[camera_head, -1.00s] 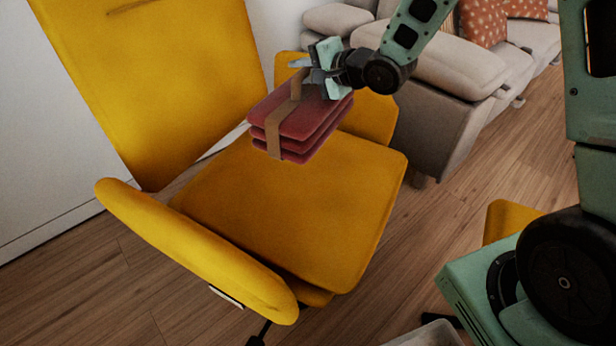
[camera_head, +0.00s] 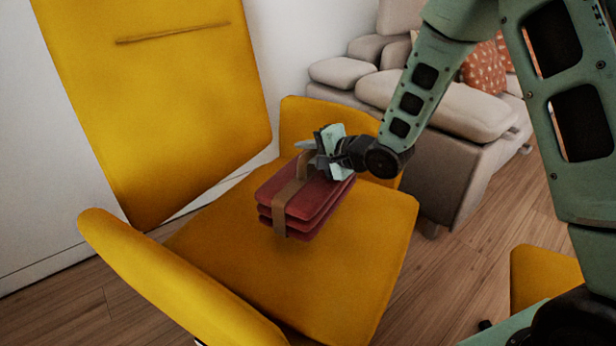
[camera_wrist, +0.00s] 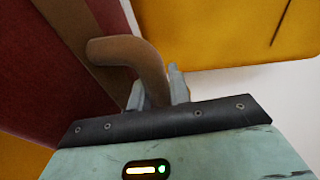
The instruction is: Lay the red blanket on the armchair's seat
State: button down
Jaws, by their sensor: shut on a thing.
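The red blanket (camera_head: 318,198) is folded in layers and bound with a brown strap (camera_head: 287,200). It is at the seat (camera_head: 353,260) of the yellow armchair (camera_head: 160,110), over its middle; I cannot tell whether its underside touches the seat. My gripper (camera_head: 312,155) is at the top of the bundle, shut on the strap. In the wrist view, the fingers (camera_wrist: 158,92) close around the strap's brown loop (camera_wrist: 128,52), with the red blanket (camera_wrist: 45,75) at the left. The blanket's underside is hidden.
The armchair's near armrest (camera_head: 165,275) and far armrest (camera_head: 325,122) flank the seat. A beige sofa (camera_head: 440,110) with patterned orange cushions (camera_head: 484,66) stands behind at the right. A yellow piece (camera_head: 545,280) is at the lower right. The seat around the blanket is clear.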

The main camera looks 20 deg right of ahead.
aim_at(308, 166)
jog(key=shift+f+b, duration=0.95)
jog(key=shift+f, duration=1)
jog(key=shift+r, duration=0.1)
jog(key=c, duration=1.3)
grip_release()
